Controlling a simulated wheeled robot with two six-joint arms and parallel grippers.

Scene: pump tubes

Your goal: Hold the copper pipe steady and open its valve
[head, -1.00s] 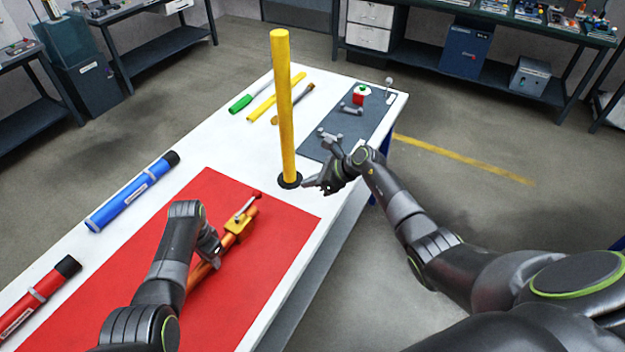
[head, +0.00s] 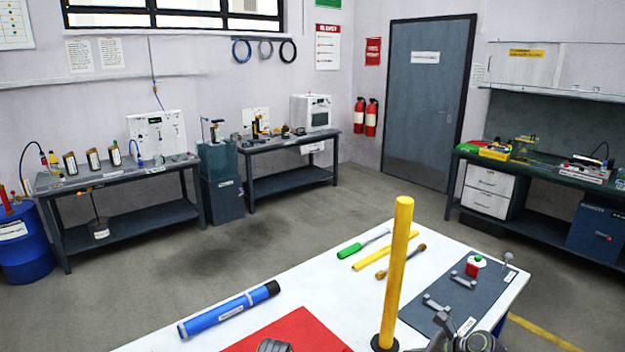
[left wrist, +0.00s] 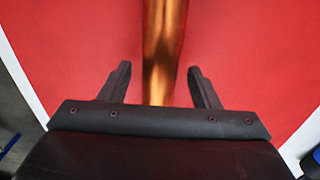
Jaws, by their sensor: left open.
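The copper pipe (left wrist: 165,45) shows in the left wrist view, running lengthwise over the red mat (left wrist: 70,60). My left gripper (left wrist: 159,68) is open, with one finger on each side of the pipe and a gap to each. Its near end is hidden by the gripper body. The valve is in neither current view. In the head view only the far corner of the red mat (head: 300,335) shows at the bottom edge.
A yellow post (head: 395,270) stands upright on the white table (head: 325,282). A blue tube (head: 228,310) lies at the left. A green-handled tool (head: 350,250) and a yellow rod (head: 385,257) lie behind the post. A dark grey mat (head: 490,295) holds small tools at right.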

